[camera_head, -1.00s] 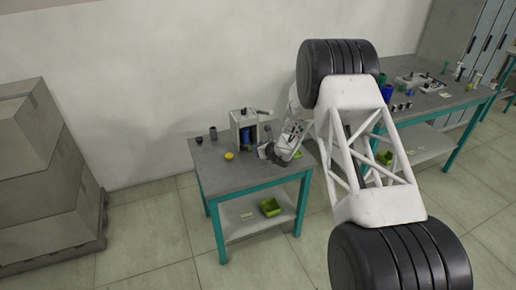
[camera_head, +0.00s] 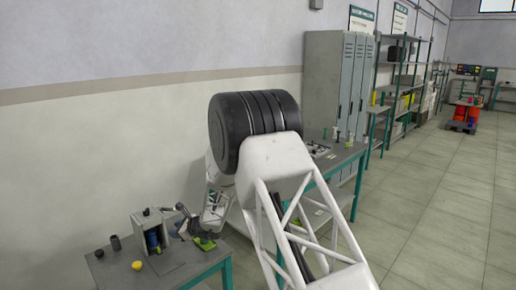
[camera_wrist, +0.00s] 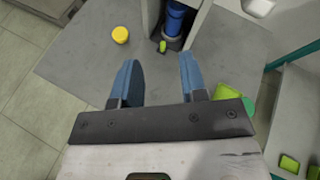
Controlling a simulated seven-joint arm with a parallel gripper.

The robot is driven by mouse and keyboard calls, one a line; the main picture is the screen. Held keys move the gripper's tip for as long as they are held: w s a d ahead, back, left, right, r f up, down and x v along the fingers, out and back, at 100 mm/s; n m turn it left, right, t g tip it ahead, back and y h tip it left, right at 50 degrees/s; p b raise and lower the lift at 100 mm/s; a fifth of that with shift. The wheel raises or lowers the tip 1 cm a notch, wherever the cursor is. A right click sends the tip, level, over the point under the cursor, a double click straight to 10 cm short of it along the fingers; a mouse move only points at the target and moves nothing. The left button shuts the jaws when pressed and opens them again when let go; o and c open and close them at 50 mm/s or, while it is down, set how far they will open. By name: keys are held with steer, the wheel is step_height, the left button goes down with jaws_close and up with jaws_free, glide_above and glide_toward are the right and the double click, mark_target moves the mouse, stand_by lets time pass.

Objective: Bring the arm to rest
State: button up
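My gripper (camera_wrist: 158,80) is open, its two blue fingers apart with nothing between them. It points down over the grey table (camera_wrist: 85,65) in the wrist view. A grey winding machine (camera_head: 140,222) with a blue bobbin (camera_head: 153,240) inside stands on the table, and the bobbin also shows in the wrist view (camera_wrist: 176,20), ahead of the fingertips and apart from them. In the head view my gripper is small, just right of the machine, and its fingers are hard to make out.
A yellow round piece (camera_head: 137,265) lies in front of the machine, and a dark cup (camera_head: 115,242) stands left of it. A green tray (camera_wrist: 290,163) is on the lower shelf. A second table (camera_head: 335,165) with small parts and grey lockers (camera_head: 335,85) are behind my arm.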

steer(key=s+d+r+n+g+h, duration=0.3)
steer(key=s+d+r+n, duration=0.8)
steer(key=s+d+r, duration=1.25)
steer(key=s+d+r+n+h, duration=0.2)
steer(key=s+d+n+h, duration=0.2)
steer(key=s+d, duration=1)
steer(key=s+d+r+n+t+h, duration=0.1)
steer(key=s+d+n+h, duration=0.3)
steer(key=s+d, duration=1)
steer(key=s+r+h, duration=0.1)
steer(key=s, duration=0.2)
steer(key=shift+r+h, duration=0.2)
steer(key=shift+h, duration=0.1)
